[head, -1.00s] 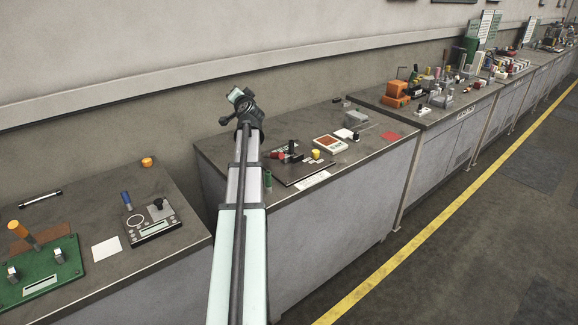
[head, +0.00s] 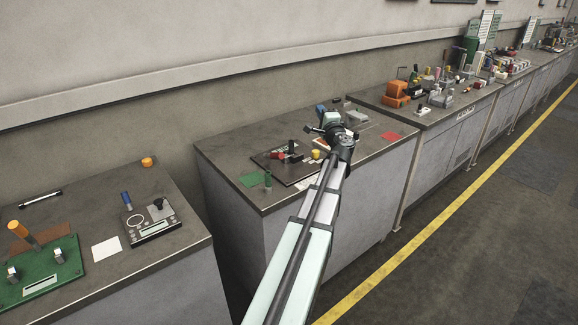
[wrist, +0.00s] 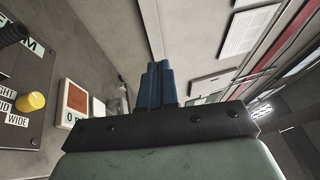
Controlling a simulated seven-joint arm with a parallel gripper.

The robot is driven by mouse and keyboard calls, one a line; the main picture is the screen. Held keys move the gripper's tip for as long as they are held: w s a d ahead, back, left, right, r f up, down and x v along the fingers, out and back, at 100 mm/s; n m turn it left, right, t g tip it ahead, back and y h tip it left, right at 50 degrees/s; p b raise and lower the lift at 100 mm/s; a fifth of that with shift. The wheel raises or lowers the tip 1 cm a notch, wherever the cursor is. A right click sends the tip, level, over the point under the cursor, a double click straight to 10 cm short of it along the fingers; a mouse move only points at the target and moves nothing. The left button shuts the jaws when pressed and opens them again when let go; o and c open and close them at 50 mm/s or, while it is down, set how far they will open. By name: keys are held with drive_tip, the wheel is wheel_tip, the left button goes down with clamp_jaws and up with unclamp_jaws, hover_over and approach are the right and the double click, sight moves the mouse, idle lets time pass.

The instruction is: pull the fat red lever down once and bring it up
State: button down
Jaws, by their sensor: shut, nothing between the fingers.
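The fat red lever (head: 277,155) lies low on a dark board (head: 291,179) on the middle bench, beside a black upright handle (head: 293,147). A yellow knob (head: 316,154) stands at the board's right side; it shows in the wrist view too (wrist: 31,102). My gripper (head: 321,108) is above the back of this bench, right of the lever and apart from it. Its blue fingers (wrist: 157,82) are together in the wrist view with nothing between them. The red lever does not show in the wrist view.
A box with a red-brown top (wrist: 76,97) stands beside the board, partly hidden by my arm in the head view.

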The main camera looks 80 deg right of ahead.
drive_tip(key=w+a+f+m+t+y, duration=0.2)
drive_tip(key=a+f+m+t+y, duration=0.25)
drive_tip(key=f, duration=0.85)
drive_tip(key=m+t+y, duration=0.3)
drive_tip(key=m+t, duration=0.1)
drive_tip(key=m, duration=0.1)
approach(273, 156)
drive_tip(key=shift+w+d+h, duration=0.25)
drive_tip(key=shift+w+d, duration=0.5)
drive_tip(key=shift+d, duration=0.3)
drive_tip(key=shift+r, duration=0.1)
drive_tip(key=shift+w+d+r+g, duration=0.2)
drive_tip(key=shift+r+g, duration=0.35)
drive_tip(key=shift+r, duration=0.2)
drive_tip(key=shift+w+d+r+y, duration=0.1)
drive_tip(key=shift+w+r+y, duration=0.1)
drive_tip(key=shift+r, duration=0.25)
drive_tip(key=shift+w+d+r+y, duration=0.1)
drive_tip(key=shift+r+y, duration=0.1)
drive_tip(key=shift+r, duration=0.3)
